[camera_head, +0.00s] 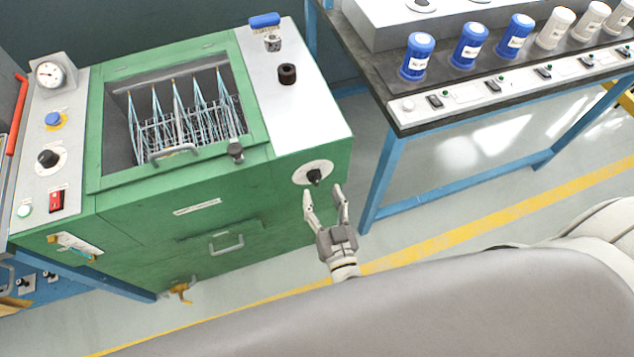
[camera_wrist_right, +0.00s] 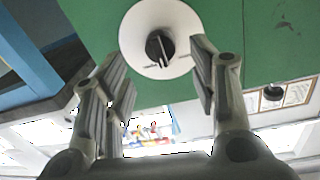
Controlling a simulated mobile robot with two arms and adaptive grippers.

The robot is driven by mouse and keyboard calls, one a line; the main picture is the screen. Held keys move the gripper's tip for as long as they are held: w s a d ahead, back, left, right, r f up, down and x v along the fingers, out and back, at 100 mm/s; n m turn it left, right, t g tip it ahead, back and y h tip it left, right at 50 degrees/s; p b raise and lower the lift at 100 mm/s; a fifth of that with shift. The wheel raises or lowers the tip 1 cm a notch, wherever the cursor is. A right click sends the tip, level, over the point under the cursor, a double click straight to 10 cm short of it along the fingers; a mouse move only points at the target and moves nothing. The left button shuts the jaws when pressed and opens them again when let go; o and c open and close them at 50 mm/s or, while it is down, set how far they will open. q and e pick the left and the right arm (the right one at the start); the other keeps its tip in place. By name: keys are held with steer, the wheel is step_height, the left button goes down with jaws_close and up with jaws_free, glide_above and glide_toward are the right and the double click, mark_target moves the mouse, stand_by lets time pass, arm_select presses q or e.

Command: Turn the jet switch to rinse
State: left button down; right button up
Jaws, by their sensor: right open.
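A black rotary knob (camera_head: 314,176) sits on a round white dial plate on the front face of the green blower cabinet (camera_head: 150,215), near its right corner; it appears to be the jet switch. In the right wrist view the knob (camera_wrist_right: 158,47) shows a pale pointer line, and the plate's lettering is too small to read. My right gripper (camera_head: 323,191) is open and empty just in front of and below the knob. In the right wrist view its fingers (camera_wrist_right: 160,75) stand on either side of the knob, apart from it. My left gripper is out of view.
The cabinet top has an open bay with a wire rack (camera_head: 185,125) and a handle. A left panel holds a gauge (camera_head: 48,73), another black knob (camera_head: 47,158) and a red switch (camera_head: 57,201). A blue-legged bench (camera_head: 380,180) with blue and white containers stands at right.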

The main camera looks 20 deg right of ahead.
mark_target(317, 183)
steer(key=w, duration=0.3)
steer(key=shift+w, duration=0.35)
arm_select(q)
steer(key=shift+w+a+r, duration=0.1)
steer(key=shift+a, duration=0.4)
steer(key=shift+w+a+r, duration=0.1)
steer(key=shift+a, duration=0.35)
arm_select(e)
steer(key=shift+w, duration=0.4)
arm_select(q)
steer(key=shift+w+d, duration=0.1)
arm_select(e)
steer(key=c, duration=1)
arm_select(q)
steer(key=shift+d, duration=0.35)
